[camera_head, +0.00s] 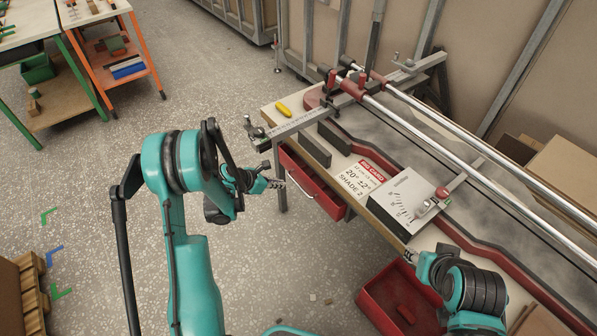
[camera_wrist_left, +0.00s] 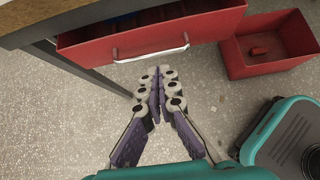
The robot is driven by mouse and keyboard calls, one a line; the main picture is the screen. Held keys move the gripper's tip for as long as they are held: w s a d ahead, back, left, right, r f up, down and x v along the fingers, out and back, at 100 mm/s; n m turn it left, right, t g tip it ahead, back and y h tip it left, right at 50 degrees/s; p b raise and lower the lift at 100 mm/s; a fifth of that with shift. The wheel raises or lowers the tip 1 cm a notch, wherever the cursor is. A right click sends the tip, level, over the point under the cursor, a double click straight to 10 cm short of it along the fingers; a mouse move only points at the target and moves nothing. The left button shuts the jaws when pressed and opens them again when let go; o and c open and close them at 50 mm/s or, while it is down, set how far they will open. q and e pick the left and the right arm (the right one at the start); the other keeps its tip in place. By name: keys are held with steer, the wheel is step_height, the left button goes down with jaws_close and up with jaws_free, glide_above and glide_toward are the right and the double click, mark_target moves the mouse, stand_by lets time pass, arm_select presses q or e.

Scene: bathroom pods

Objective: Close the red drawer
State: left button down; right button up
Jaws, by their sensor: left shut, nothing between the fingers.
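The red drawer (camera_head: 312,186) hangs open under the bench, pulled out toward my left arm. In the left wrist view the drawer (camera_wrist_left: 85,45) fills the top, with its pale bar handle (camera_wrist_left: 150,54) across the front. Something dark blue lies inside. My left gripper (camera_head: 279,184) is shut and empty, just in front of the drawer front. In the left wrist view its closed fingertips (camera_wrist_left: 158,72) lie just below the handle, with no clear contact visible. My right gripper (camera_head: 410,256) is small and partly hidden beside the bench's front edge; its fingers are unclear.
A red bin (camera_head: 372,302) stands on the floor near my right arm and also shows in the left wrist view (camera_wrist_left: 238,66). Open floor lies left of the drawer.

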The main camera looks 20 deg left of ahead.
mark_target(309, 181)
arm_select(q)
steer(key=b+x, duration=0.1)
steer(key=x, duration=0.3)
steer(key=r+b+x, duration=0.1)
steer(key=b+x, duration=0.1)
steer(key=x, duration=0.2)
steer(key=w+b+x, duration=0.1)
steer(key=x, duration=0.3)
steer(key=shift+s+d+r+b, duration=0.1)
steer(key=shift+d+r+b, duration=0.1)
steer(key=shift+d+b, duration=0.2)
steer(key=shift+w+d+r, duration=0.15)
steer(key=shift+w+d, duration=0.2)
steer(key=shift+w, duration=0.1)
steer(key=w+d, duration=0.2)
steer(key=w, duration=0.1)
steer(key=shift+w+d+r, duration=0.1)
steer(key=shift+w+d, duration=0.15)
steer(key=shift+d, duration=0.1)
